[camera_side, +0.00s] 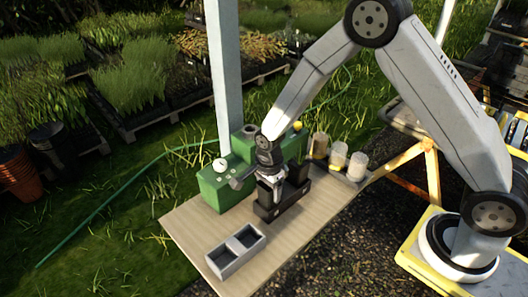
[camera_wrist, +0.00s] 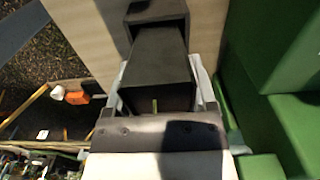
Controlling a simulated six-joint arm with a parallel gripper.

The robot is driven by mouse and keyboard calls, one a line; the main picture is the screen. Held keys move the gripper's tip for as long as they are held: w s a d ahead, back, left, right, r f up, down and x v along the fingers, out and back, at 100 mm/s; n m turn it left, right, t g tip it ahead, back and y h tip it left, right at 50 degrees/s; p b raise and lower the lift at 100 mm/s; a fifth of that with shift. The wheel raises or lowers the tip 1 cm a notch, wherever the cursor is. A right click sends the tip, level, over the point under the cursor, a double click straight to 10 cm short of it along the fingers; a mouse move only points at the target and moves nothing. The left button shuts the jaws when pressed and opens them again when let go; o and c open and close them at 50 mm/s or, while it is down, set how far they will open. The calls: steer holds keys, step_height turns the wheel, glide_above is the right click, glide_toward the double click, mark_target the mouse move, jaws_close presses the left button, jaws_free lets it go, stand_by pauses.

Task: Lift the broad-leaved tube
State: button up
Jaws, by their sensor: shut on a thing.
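My gripper (camera_side: 270,181) points down at the black rack (camera_side: 268,213) on the wooden table. In the wrist view, my gripper (camera_wrist: 160,98) has one finger on each side of a black square tube (camera_wrist: 150,85) and is shut on it. A thin green bit shows at the tube near my gripper; its leaf shape cannot be made out. A further black square part (camera_wrist: 157,14) lies beyond the tube. The side view does not show clearly whether the tube is clear of the rack.
A grey tray with two empty compartments (camera_side: 236,252) stands at the table's front. A green machine with a dial (camera_side: 217,188) is close on the left and behind. Several pale cups (camera_side: 338,155) stand at the back right. The table's front right (camera_side: 290,230) is bare.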

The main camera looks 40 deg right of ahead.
steer(key=shift+r, duration=0.1)
steer(key=shift+r, duration=4.95)
